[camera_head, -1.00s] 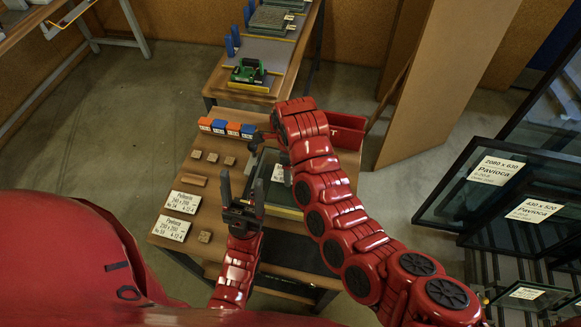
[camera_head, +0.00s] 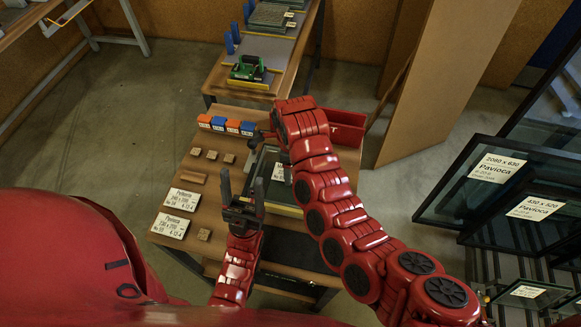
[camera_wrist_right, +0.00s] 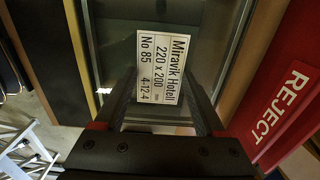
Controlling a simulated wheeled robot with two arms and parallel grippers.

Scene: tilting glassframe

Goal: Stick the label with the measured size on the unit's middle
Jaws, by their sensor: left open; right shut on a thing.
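The label (camera_wrist_right: 163,66), white with "Miravik Hotell 220 x 200", is at the fingertips of my right gripper (camera_wrist_right: 165,105), which is shut on it. The glass unit (camera_wrist_right: 112,35) lies behind the label, a grey pane with a pale edge. I cannot tell whether the label touches the pane. In the head view the label (camera_head: 282,173) and the dark-edged unit (camera_head: 262,165) show partly behind my right arm, which hides the right fingertips. My left gripper (camera_head: 242,188) is open and empty, pointing up at the unit's near left side.
Two other labels, "Pelkonio" (camera_head: 182,199) and "Pavioca" (camera_head: 171,226), lie on the bench's left side. Small wooden blocks (camera_head: 212,155) and orange and blue blocks (camera_head: 226,125) stand farther back. A red REJECT bin (camera_wrist_right: 285,100) flanks the unit. Framed panes (camera_head: 490,180) stand at right.

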